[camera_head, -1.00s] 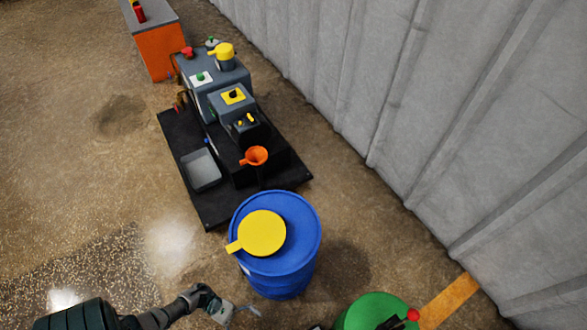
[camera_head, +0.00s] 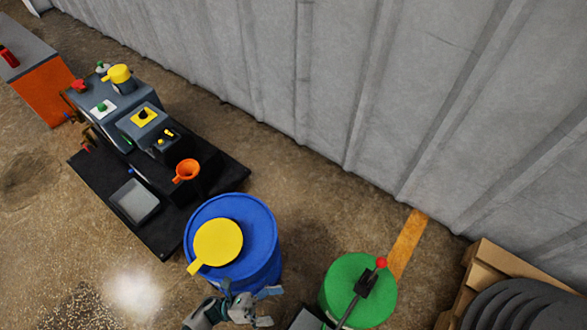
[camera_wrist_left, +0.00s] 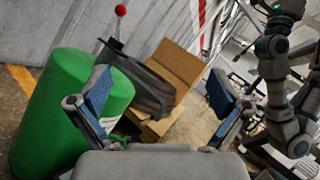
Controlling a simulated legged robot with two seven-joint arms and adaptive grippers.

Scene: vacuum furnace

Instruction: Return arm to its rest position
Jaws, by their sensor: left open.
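My left gripper (camera_head: 250,293) is at the bottom of the head view, in front of the blue drum (camera_head: 270,262). Its fingers are spread, and nothing sits between them. In the left wrist view the same open gripper (camera_wrist_left: 158,95) has blue finger pads wide apart. Beyond its left finger stands the green drum (camera_wrist_left: 70,115). My other arm's grey links (camera_wrist_left: 280,75) show at the right of that view, but I cannot make out its gripper.
A yellow lid with a handle (camera_head: 218,241) lies on the blue drum. The green drum (camera_head: 375,302), with a red-knobbed lever, stands to its right.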

